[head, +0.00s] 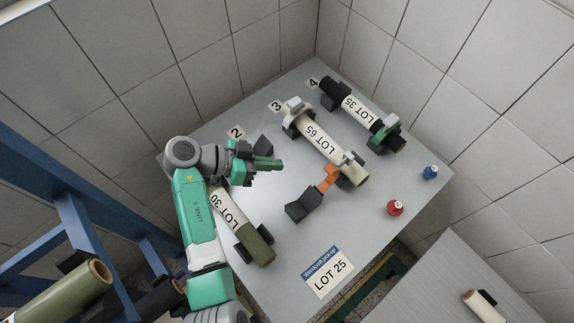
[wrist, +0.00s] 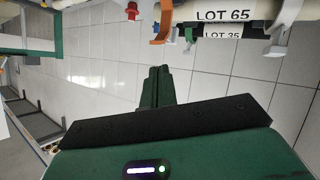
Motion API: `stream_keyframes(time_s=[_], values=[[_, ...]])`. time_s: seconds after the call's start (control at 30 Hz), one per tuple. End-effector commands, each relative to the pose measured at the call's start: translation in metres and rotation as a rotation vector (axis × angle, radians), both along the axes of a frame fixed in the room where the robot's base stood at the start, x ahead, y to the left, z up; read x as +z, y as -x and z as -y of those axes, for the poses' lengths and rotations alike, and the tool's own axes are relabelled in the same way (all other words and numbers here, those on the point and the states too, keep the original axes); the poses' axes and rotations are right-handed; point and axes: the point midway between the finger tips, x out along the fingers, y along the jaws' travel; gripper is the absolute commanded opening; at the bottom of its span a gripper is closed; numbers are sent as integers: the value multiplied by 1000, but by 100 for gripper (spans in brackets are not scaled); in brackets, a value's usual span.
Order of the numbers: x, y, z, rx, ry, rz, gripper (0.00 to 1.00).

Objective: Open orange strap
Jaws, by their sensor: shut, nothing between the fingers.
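The orange strap (head: 328,178) is at the lower right end of the LOT 65 roll (head: 325,148), on the side towards the black cradle block. In the wrist view the orange strap (wrist: 164,22) shows as a curved band beside the roll (wrist: 222,14), near the top edge. Whether its end is fastened cannot be told. My gripper (head: 278,164) is left of the LOT 65 roll in the head view, apart from the strap. Its green fingers (wrist: 154,82) are together and empty in the wrist view.
The LOT 30 roll (head: 230,208) lies partly under my arm. A black block (head: 303,207) sits below the strap. The LOT 35 roll (head: 354,108) lies behind. Bare table (head: 360,225) lies between block and red bottle.

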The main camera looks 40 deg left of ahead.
Motion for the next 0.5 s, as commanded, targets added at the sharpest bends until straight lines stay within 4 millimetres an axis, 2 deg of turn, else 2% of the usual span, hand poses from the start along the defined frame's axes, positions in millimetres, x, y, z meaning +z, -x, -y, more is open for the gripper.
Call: stream_keyframes(time_s=[0.1,0.27,0.37,0.5], values=[[3,2,4,-53,-51,84,0],[3,1,6,-60,-57,95,0],[0,-6,13,-61,-57,93,0],[-11,-25,30,-61,-56,91,0]])
